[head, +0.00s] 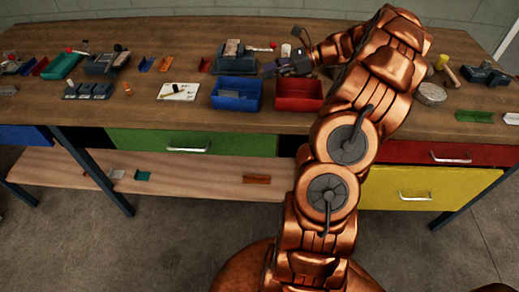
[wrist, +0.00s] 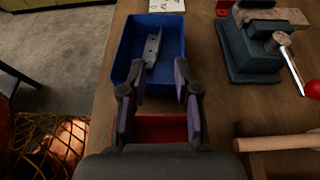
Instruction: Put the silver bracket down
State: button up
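The silver bracket (wrist: 153,47) is a narrow pale metal piece, seen in the wrist view within the blue bin (wrist: 125,50). Its near end is close to the left fingertip; I cannot tell whether they touch. My gripper (wrist: 160,68) has its two fingers well apart, with nothing clamped between them. Its tips reach over the near part of the blue bin.
A red bin (head: 298,107) stands right beside the blue one, under my gripper in the wrist view. A vise (wrist: 262,50) with a red-knobbed handle is close by, and a wooden handle (wrist: 280,142) lies near. A white board (head: 179,92) lies left of the bins.

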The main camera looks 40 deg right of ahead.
jog(key=s+a+r+n+g+h, duration=0.1)
jog(key=s+a+n+g, duration=0.25)
jog(key=a, duration=0.55)
jog(key=s+a+r+n+g, duration=0.1)
jog(key=s+a+n+g, duration=0.3)
jog(key=a, duration=0.6)
jog(key=s+a+r+n+g+h, duration=0.1)
jog(key=s+a+n, duration=0.1)
jog(key=a+n, duration=0.5)
jog(key=s+a+f+n+g+h, duration=0.2)
jog(key=s+a+n+h, duration=0.4)
jog(key=s, duration=0.6)
jog(key=s+d+f+n+h, duration=0.1)
jog(key=s+n, duration=0.4)
jog(key=s, duration=0.6)
jog(key=shift+s+d+f+h, duration=0.2)
jog(key=shift+d+f+h, duration=0.2)
jog(key=shift+f+h, duration=0.15)
jog(key=shift+r+n, duration=0.1)
jog(key=shift+n, duration=0.15)
